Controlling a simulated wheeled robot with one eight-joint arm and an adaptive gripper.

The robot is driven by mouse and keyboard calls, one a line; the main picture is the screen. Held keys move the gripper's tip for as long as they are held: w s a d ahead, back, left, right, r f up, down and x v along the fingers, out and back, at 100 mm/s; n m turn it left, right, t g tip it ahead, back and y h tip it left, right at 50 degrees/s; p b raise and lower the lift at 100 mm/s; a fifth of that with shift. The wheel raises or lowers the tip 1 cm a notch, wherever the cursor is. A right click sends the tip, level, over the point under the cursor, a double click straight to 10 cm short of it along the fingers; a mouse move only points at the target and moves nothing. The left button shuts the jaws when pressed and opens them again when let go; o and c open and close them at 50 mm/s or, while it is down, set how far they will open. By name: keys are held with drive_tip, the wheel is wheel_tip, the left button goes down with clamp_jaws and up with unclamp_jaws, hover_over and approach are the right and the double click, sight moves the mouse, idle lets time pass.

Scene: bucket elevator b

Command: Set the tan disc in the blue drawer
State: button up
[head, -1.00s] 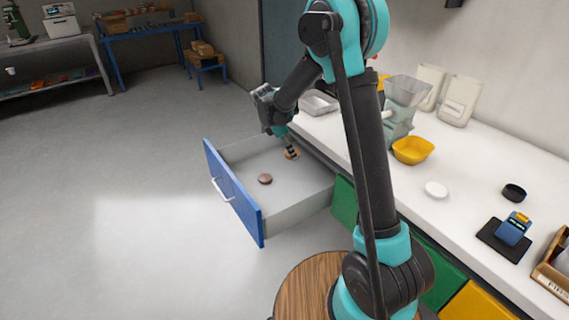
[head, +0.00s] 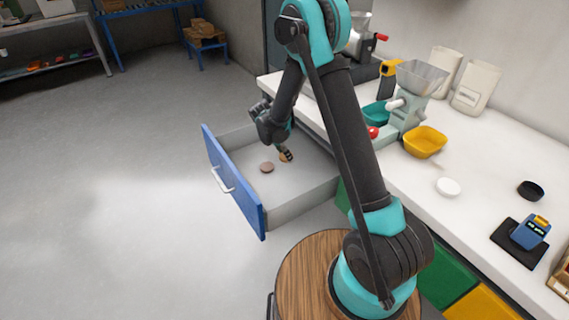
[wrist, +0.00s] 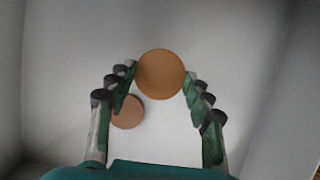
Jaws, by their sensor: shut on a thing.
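The tan disc (wrist: 160,73) is between the tips of my gripper (wrist: 158,80) in the wrist view, and the jaws are shut on it. In the head view my gripper (head: 286,155) reaches down inside the open blue drawer (head: 233,187), and the tan disc (head: 283,157) is mostly hidden by the fingers. I cannot tell whether the disc touches the drawer floor. A second, pinkish-brown disc (head: 266,167) lies flat on the drawer floor; it also shows in the wrist view (wrist: 128,112), beside the left finger.
The white counter (head: 466,207) runs along the right, above the drawer. It holds a yellow bowl (head: 425,142), a grinder with a hopper (head: 412,95), a white disc (head: 448,187), a black disc (head: 530,190) and a blue device (head: 530,232). The drawer's front part is clear.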

sight(284, 169)
drive_tip(key=shift+f, duration=2.7)
drive_tip(key=shift+f, duration=0.1)
drive_tip(key=o, duration=1.2)
drive_tip(key=v, duration=1.2)
